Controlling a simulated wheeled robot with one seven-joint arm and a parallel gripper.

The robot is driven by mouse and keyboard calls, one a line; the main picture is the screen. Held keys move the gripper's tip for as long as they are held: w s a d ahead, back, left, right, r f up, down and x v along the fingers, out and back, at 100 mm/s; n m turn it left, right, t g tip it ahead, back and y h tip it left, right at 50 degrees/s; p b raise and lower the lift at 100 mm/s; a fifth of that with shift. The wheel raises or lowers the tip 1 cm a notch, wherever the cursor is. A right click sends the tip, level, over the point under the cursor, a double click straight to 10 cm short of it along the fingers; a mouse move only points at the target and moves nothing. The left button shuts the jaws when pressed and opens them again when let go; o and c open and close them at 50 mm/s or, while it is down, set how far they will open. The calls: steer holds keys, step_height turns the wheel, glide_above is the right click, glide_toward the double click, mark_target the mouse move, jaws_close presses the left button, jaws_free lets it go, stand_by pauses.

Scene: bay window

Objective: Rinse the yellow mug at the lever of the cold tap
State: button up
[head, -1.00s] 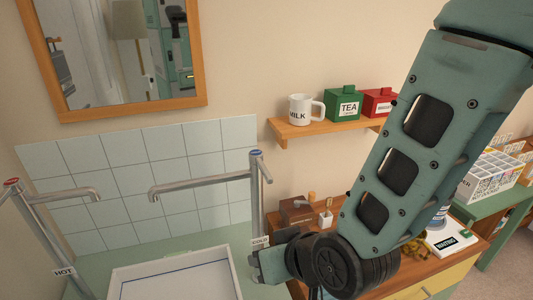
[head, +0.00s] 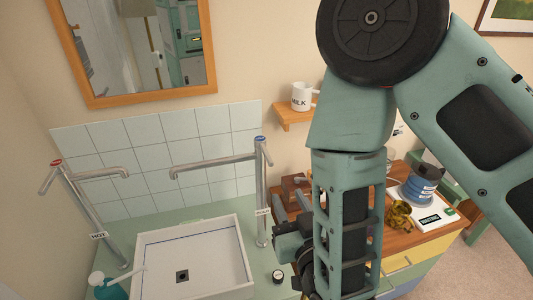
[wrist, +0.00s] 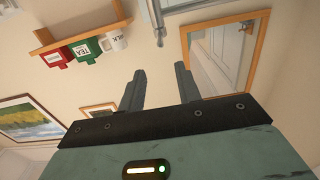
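The cold tap (head: 261,195) stands at the right rear of the white basin in the head view, with a blue cap and a lever (head: 268,153) at its top. Its spout reaches left over the basin. The hot tap (head: 95,220), red-capped, stands to the left. No yellow mug shows in either view; my arm hides part of the counter and shelf. In the wrist view my gripper (wrist: 160,76) has its two fingers well apart with nothing between them. In the head view my arm hangs right of the cold tap.
The basin (head: 240,267) looks empty. A teal soap bottle (head: 110,290) stands at its left. A white MILK mug (head: 300,98) is on the wall shelf (head: 290,121).

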steer(key=w+b, duration=0.1)
steer(key=b, duration=0.1)
steer(key=p, duration=0.2)
glide_toward(261, 143)
steer(key=x, duration=0.4)
steer(key=shift+w+r, duration=0.1)
steer(key=shift+w, duration=0.35)
steer(key=shift+w+a, duration=0.2)
steer(key=shift+w, duration=0.4)
jaws_close()
